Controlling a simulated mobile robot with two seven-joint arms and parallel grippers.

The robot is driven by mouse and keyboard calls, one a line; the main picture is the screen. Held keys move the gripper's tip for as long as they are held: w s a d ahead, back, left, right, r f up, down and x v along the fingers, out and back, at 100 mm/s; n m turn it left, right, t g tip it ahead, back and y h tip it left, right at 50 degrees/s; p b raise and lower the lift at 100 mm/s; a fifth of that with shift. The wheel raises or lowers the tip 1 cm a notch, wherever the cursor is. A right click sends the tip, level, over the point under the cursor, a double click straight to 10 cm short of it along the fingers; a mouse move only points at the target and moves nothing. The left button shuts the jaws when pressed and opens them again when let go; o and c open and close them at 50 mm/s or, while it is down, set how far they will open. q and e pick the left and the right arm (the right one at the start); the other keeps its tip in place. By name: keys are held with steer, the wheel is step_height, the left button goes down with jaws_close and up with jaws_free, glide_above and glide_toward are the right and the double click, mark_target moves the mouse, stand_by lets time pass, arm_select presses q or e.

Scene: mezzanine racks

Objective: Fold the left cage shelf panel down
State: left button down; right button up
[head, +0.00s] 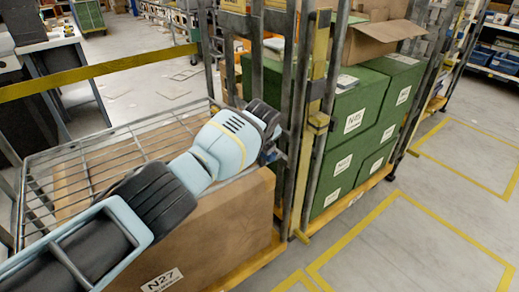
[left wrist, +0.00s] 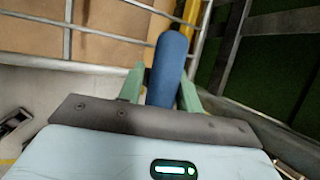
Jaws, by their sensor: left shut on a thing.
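The left cage's wire shelf panel (head: 122,129) spans over a large cardboard box (head: 215,225) marked N27 and looks close to level. Its exact tilt is hard to tell. My left arm reaches across it from the lower left. My left gripper (head: 276,152) is at the panel's right end, beside the cage posts; its fingertips are hard to make out there. In the left wrist view, the green fingers of my left gripper (left wrist: 160,85) are shut on a blue handle (left wrist: 172,58), with metal bars and cardboard behind it. My right gripper is not in view.
A second cage with green boxes (head: 347,125) and an open carton (head: 377,38) stands right of the left cage. A yellow rail (head: 95,72) crosses at the left, near a desk (head: 45,40). The marked floor (head: 410,240) at right is clear.

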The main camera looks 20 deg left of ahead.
arm_select(q)
steer(key=c, duration=1.2)
jaws_free()
steer(key=shift+d+f, duration=0.35)
steer(key=shift+f, duration=0.2)
steer(key=shift+o, duration=0.4)
steer(key=shift+w+f, duration=0.15)
steer(key=shift+w, duration=0.05)
steer(key=shift+a, duration=0.15)
steer(key=shift+r, duration=0.3)
steer(key=shift+s+r+p, duration=0.15)
steer(key=shift+r+p, duration=0.1)
steer(key=shift+p, duration=0.15)
steer(key=p+v, duration=0.3)
steer(key=v, duration=0.2)
steer(key=shift+p+v, duration=0.35)
steer(key=shift+v, duration=0.65)
